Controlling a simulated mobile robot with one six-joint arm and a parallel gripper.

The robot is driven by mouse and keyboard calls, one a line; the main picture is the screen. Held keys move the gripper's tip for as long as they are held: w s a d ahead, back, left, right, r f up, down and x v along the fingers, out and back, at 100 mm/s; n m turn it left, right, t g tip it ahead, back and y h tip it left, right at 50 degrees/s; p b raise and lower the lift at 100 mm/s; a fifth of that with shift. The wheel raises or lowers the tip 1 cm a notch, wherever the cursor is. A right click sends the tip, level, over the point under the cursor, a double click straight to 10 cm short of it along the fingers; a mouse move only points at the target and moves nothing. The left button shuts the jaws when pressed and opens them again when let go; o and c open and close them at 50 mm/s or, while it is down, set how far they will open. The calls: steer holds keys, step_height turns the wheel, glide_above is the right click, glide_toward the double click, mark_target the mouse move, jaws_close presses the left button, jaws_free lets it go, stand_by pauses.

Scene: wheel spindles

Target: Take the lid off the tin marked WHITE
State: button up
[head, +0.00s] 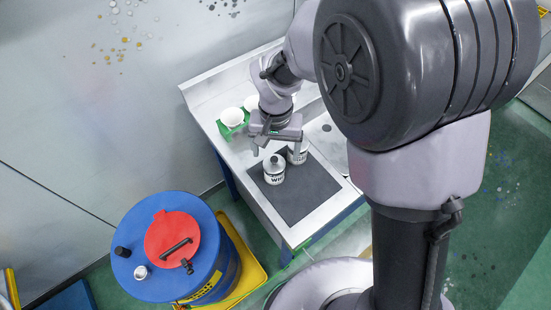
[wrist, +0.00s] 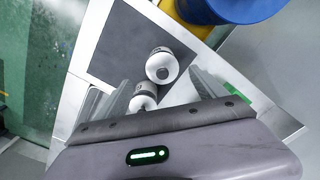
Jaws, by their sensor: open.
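Two white tins with dark lettering stand upright on a dark mat (head: 312,190). The front tin (head: 274,172) has a lid with a dark knob; its label starts with W, but I cannot read the rest surely. The second tin (head: 298,155) is just behind it to the right, partly hidden by my gripper, its label unclear. My gripper (head: 276,150) is open above and behind the tins, apart from them as far as I can tell. In the wrist view, one tin (wrist: 163,66) lies beyond the fingertips and the other (wrist: 143,97) shows near the left finger of my gripper (wrist: 160,86).
White bowls or cups in a green holder (head: 232,118) stand at the bench's back left. A blue drum (head: 205,240) with a red lid (head: 172,238) stands left of the bench. The mat's front part is clear.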

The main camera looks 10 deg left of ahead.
mark_target(274, 158)
steer(key=f, duration=0.3)
steer(key=f+b, duration=0.1)
steer(key=shift+a+f, duration=0.15)
steer(key=shift+a, duration=0.1)
steer(key=c, duration=1.4)
